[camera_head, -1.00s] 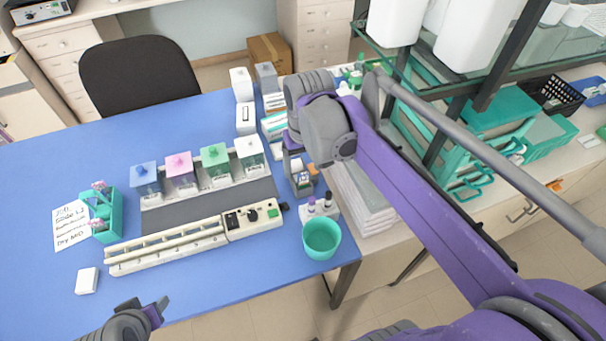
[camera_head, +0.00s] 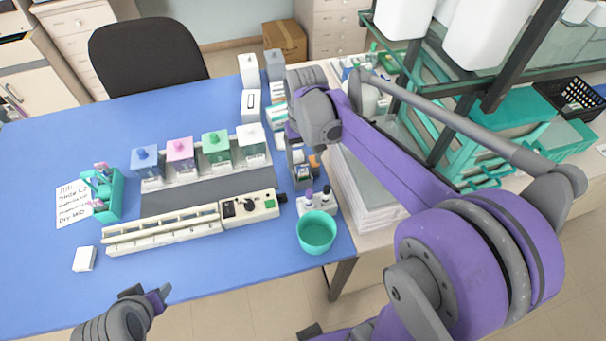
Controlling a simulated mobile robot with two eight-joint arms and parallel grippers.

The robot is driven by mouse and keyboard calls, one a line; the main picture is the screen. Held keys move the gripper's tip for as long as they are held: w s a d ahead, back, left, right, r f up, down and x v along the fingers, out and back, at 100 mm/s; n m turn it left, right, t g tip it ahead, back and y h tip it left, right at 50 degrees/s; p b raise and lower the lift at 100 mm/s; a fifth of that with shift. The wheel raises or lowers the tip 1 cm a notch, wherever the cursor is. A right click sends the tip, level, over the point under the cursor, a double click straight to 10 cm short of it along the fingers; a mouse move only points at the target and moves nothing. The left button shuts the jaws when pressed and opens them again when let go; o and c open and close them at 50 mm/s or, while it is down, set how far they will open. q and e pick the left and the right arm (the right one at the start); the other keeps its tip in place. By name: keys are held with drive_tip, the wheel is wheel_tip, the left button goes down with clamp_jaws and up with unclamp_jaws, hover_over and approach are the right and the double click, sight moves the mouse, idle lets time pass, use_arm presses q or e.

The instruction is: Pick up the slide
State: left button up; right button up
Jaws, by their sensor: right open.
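No single slide can be made out clearly. A teal holder (camera_head: 115,196) at the left of the blue table carries small pale and pink pieces, too small to identify. A long cream staining rack (camera_head: 165,237) with a rail lies across the table's middle. My right arm reaches in over the table's right end. Its gripper (camera_head: 298,158) is open beyond the purple link, partly hidden among small items, with no held object visible. My left gripper (camera_head: 147,296) is low at the left, by the table's front edge; its finger gap is unclear.
Blue, pink, green and white-topped jars (camera_head: 181,155) stand behind the rack. A teal cup (camera_head: 316,233) and small bottles (camera_head: 316,201) stand near the right edge. A handwritten note (camera_head: 73,206) and a white block (camera_head: 84,259) lie left. The far-left tabletop is clear.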

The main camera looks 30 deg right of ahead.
sight(303, 166)
wheel_tip(303, 166, down, 4)
drive_tip(key=shift+a+r, duration=0.15)
drive_tip(key=shift+r, duration=0.05)
clamp_jaws()
